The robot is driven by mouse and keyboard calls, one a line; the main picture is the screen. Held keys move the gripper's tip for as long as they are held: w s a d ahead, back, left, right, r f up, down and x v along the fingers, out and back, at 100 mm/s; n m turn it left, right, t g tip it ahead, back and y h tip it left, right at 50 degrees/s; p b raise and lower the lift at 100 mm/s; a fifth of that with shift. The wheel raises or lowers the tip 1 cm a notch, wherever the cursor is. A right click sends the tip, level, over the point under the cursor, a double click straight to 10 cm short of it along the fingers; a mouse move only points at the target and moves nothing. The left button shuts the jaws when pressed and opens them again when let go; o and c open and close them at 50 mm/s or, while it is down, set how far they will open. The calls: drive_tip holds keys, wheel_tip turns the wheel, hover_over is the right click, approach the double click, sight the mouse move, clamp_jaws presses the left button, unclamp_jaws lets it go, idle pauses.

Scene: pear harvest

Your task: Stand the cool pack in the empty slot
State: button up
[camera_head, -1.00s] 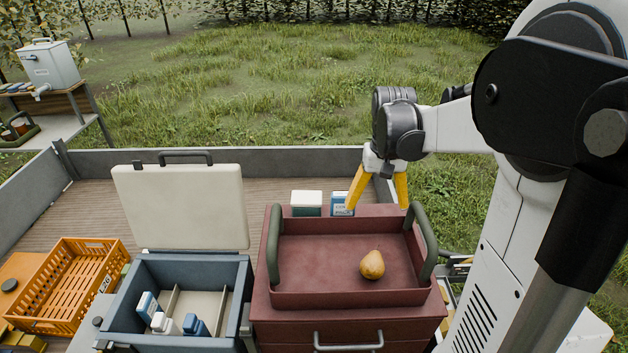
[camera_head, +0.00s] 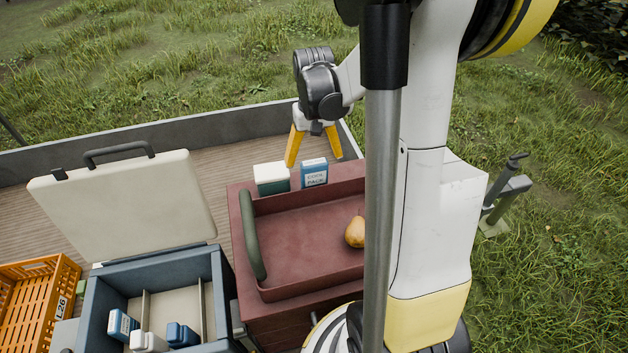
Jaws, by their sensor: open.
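The cool pack (camera_head: 314,174), a blue and white block with "COOL PACK" lettering, stands upright on the back edge of the dark red cabinet top, behind the red tray. My gripper (camera_head: 315,163), with two yellow fingers, is open above and around the pack's area; I cannot tell whether the fingers touch it. The open cool box (camera_head: 96,300) stands at the lower left with its pale lid (camera_head: 130,205) tipped back. Thin dividers (camera_head: 146,305) split its inside. Bottles and a blue and white pack (camera_head: 122,324) fill its left front; the middle and right slots look empty at the back.
A green and white box (camera_head: 271,178) stands close left of the cool pack. The red tray (camera_head: 290,294) with green handle (camera_head: 252,235) holds a pear (camera_head: 355,232). An orange crate (camera_head: 38,305) is at far left. My arm column hides the tray's right side.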

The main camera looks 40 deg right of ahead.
sight(314, 162)
wheel_tip(314, 162, down, 4)
drive_tip(key=shift+d+r, duration=0.1)
drive_tip(key=shift+d, duration=0.05)
drive_tip(key=c, duration=1.5)
